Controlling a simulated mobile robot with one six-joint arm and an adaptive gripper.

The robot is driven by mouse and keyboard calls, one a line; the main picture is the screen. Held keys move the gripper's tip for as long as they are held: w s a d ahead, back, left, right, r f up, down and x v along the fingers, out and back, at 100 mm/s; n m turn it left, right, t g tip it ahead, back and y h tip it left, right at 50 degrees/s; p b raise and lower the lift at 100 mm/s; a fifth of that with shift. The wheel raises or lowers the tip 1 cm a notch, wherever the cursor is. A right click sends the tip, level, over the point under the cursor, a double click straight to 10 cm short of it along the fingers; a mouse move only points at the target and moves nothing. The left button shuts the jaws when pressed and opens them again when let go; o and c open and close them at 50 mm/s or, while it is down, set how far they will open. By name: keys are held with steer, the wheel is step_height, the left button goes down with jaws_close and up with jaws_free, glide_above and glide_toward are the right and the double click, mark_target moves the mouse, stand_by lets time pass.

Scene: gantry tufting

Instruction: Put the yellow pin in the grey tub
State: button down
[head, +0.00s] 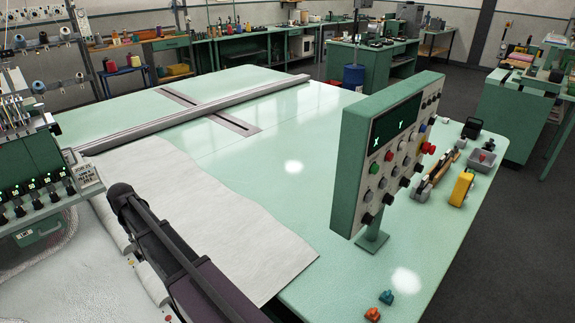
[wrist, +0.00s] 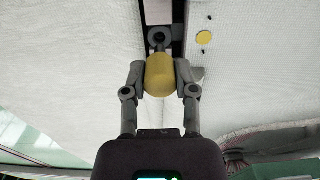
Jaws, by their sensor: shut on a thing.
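My gripper (wrist: 160,72) is shut on a yellow, rounded piece in the wrist view, which I take to be the yellow pin (wrist: 160,80). The fingers press on its left and right sides. White fabric lies below and around it. In the head view my arm reaches over the white cloth at lower left; the fingers and the pin cannot be made out there. The grey tub (head: 474,164) stands at the far right of the green table, well apart from my gripper. A small red thing shows in it.
A control panel (head: 385,150) stands upright on the table between my arm and the tub. A yellow block-like item (head: 461,188) lies near the tub. Small orange and teal pieces (head: 386,297) lie at the front. The middle of the table is clear.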

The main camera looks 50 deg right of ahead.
step_height(320, 180, up, 18)
steer(key=p, duration=1.7)
steer(key=shift+f, duration=0.15)
